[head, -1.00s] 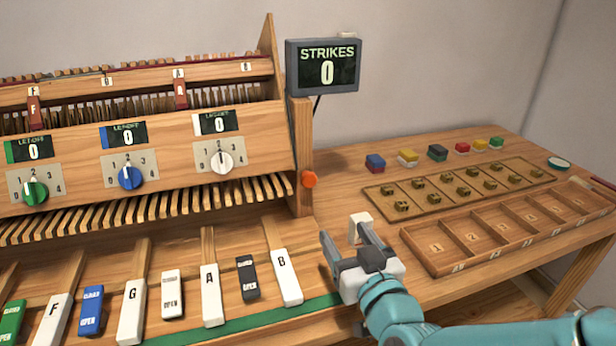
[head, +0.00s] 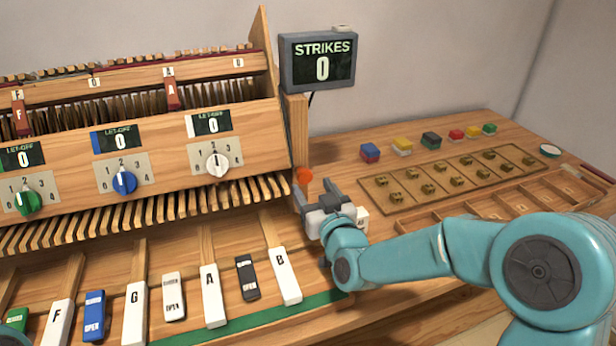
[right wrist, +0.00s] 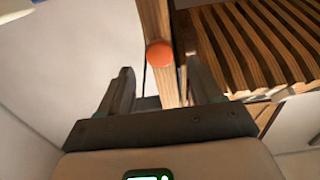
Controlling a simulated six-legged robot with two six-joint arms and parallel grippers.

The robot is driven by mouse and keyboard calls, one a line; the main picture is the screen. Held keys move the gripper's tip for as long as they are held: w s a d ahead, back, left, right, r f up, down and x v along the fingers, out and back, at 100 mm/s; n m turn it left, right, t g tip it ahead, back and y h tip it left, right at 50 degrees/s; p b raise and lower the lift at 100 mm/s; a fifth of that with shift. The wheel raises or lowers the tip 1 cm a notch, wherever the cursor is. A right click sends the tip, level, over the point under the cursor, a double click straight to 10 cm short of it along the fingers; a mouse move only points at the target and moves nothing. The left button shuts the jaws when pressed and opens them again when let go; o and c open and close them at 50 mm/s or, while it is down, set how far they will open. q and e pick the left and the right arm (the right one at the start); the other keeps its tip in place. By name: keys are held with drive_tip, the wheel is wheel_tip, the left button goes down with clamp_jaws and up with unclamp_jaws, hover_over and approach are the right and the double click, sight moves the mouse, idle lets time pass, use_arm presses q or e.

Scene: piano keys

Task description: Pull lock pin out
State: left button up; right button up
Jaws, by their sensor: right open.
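The lock pin shows as an orange round knob (head: 304,175) on the wooden post at the right end of the piano action. In the right wrist view the knob (right wrist: 159,53) is ahead of the fingers, roughly centred between them. My right gripper (head: 315,193) is open and empty, just below and in front of the knob. In the right wrist view its two fingers (right wrist: 160,80) are spread apart, with the post between and beyond them. The pin's shaft is hidden behind its knob. My left gripper is out of view.
The strikes display (head: 321,62) stands above the post and reads 0. Lettered keys (head: 283,275) lie left of my right arm. A board of small brass parts (head: 460,180), a compartment tray (head: 430,220) and coloured blocks (head: 370,152) are on the right.

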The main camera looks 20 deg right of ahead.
sight(306, 177)
drive_tip(key=shift+w, duration=1.9)
drive_tip(key=shift+s, duration=0.1)
drive_tip(key=shift+a, duration=0.1)
clamp_jaws()
drive_tip(key=shift+s+f+b, duration=0.15)
drive_tip(key=shift+s+b, duration=0.8)
drive_tip(key=shift+s, duration=0.45)
